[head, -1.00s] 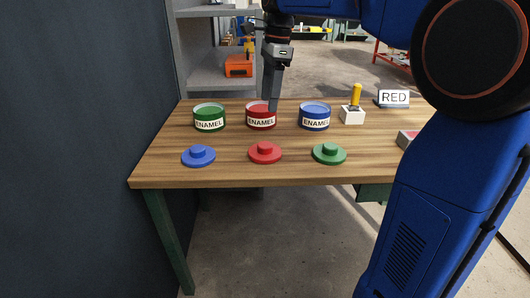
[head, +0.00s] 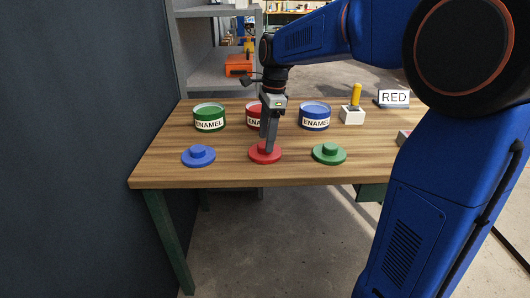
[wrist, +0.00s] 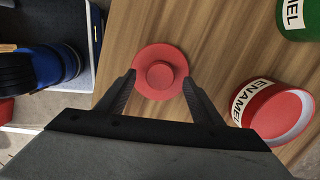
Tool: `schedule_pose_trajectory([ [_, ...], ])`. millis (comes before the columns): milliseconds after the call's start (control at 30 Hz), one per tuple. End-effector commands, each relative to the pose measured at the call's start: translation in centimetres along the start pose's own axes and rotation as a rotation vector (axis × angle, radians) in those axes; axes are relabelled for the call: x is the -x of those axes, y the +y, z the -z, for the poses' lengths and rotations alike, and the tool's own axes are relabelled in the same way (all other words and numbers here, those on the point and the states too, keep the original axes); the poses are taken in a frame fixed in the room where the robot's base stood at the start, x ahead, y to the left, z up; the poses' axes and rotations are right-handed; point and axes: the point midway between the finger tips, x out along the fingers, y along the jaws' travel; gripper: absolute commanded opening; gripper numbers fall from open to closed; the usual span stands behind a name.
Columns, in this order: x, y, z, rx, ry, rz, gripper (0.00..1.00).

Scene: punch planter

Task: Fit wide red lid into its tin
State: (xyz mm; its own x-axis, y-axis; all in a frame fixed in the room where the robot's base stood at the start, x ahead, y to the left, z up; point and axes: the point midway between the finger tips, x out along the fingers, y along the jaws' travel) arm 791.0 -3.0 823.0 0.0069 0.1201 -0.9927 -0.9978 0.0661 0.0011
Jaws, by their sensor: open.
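The wide red lid (head: 264,154) lies flat on the wooden table near its front edge, knob up. It also shows in the wrist view (wrist: 160,72). My gripper (head: 267,148) points down over the lid. In the wrist view my gripper (wrist: 158,84) is open, with one finger on each side of the knob and apart from it. The red tin (head: 254,118) labelled ENAMEL stands behind the lid, partly hidden by my gripper. In the wrist view the red tin (wrist: 277,112) is at the right, its top uncovered.
A blue lid (head: 198,156) lies left of the red lid and a green lid (head: 329,154) right. A green tin (head: 209,118) and a blue tin (head: 315,117) flank the red tin.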

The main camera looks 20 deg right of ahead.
Motion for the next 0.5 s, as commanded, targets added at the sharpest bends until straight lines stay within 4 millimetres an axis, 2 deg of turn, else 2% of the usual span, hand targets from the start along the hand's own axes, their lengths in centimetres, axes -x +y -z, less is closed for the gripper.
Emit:
schedule_pose_trajectory([
  [167, -1.7, 0.0, -0.1, 0.001, 0.0, 0.0, 0.6],
  [433, -1.9, 0.0, -0.1, 0.001, 0.0, 0.001, 0.6],
  [467, -1.9, 0.0, -0.1, 0.001, 0.0, 0.001, 0.56],
  [500, -1.9, 0.0, -0.1, 0.001, 0.0, 0.001, 0.46],
])
